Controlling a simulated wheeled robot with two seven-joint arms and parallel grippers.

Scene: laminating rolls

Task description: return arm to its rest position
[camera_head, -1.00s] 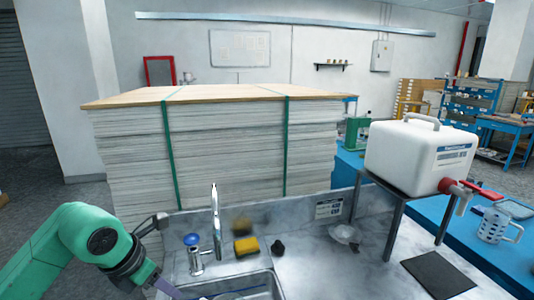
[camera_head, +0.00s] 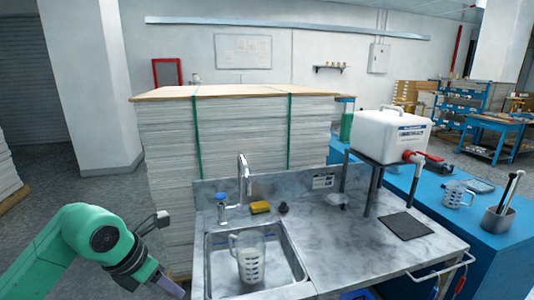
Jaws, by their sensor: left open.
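My left arm, green with a dark wrist, comes in from the left edge. Its left gripper (camera_head: 170,287) points down at the bottom of the picture, left of the sink (camera_head: 300,270) and apart from it. It is open, and I see nothing held in it; its far end is small and partly unclear. A clear measuring jug (camera_head: 249,262) with dark markings stands in the sink basin. My right gripper is not in view.
Behind the marble counter (camera_head: 345,245) stands a tall strapped stack of sheets (camera_head: 240,130). A tap (camera_head: 243,175), yellow sponge (camera_head: 260,207) and dark mat (camera_head: 404,226) are on the counter. A white water container (camera_head: 392,135) sits on a stand at right.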

